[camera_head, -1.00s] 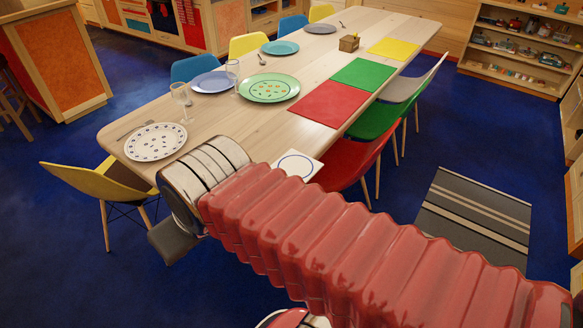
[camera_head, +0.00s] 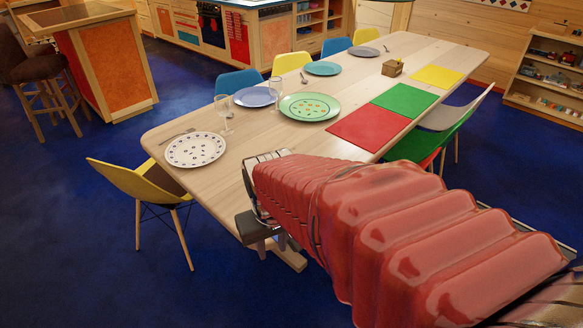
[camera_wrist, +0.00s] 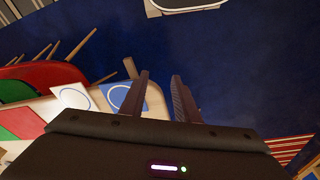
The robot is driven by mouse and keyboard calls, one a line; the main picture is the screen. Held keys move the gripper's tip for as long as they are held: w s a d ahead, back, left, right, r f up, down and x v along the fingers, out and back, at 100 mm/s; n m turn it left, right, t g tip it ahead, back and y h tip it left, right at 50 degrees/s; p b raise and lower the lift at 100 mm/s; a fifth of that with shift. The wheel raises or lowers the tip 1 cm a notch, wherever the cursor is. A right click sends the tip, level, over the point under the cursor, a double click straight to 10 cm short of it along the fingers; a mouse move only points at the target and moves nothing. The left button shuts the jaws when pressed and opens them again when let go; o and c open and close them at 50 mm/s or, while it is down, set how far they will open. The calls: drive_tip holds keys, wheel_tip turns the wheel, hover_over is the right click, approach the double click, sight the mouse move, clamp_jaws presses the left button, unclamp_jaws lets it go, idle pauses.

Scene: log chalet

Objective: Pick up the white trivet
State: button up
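The white trivet (camera_wrist: 72,97) is a square tile with a thin blue ring. It lies on the wooden table (camera_wrist: 42,108) near the edge, at the left of the wrist view. A blue tile with a white ring (camera_wrist: 124,98) lies beside it, closer to my fingers and partly hidden by one. My gripper (camera_wrist: 160,76) is open, with its two dark fingers apart and nothing between them. It is off the table's edge, over the blue floor. In the head view my arm hides the white trivet.
The long table (camera_head: 240,145) carries plates, glasses and red (camera_head: 370,128), green (camera_head: 405,100) and yellow (camera_head: 437,76) mats. A yellow chair (camera_head: 135,185) stands at the near end. Red and green chairs line the right side. Blue floor (camera_head: 70,240) is clear at the left.

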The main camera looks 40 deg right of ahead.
drive_tip(key=s+d+f+n+t+h, duration=0.1)
drive_tip(key=d+f+n, duration=0.1)
drive_tip(key=d+f, duration=0.85)
drive_tip(key=s+d+f+n+t+h, duration=0.15)
drive_tip(key=d+f, duration=0.55)
drive_tip(key=f, duration=0.7)
drive_tip(key=d+f+n+t+h, duration=0.1)
drive_tip(key=d+f+n, duration=0.1)
drive_tip(key=d+f, duration=0.8)
drive_tip(key=w+d+r+n+t+h, duration=0.1)
drive_tip(key=w+r+n+t+h, duration=0.1)
drive_tip(key=r, duration=0.4)
drive_tip(key=w+d+r+n+t+h, duration=0.1)
drive_tip(key=w+r+n+t+h, duration=0.1)
drive_tip(key=r+n+t+h, duration=0.3)
drive_tip(key=shift+d+r+n+t, duration=0.35)
drive_tip(key=shift+r+n+t, duration=0.3)
drive_tip(key=shift+t, duration=0.1)
drive_tip(key=shift+y, duration=0.25)
drive_tip(key=x, duration=0.8)
drive_tip(key=shift+w+d, duration=0.2)
drive_tip(key=shift+d, duration=0.05)
drive_tip(key=shift+w, duration=0.1)
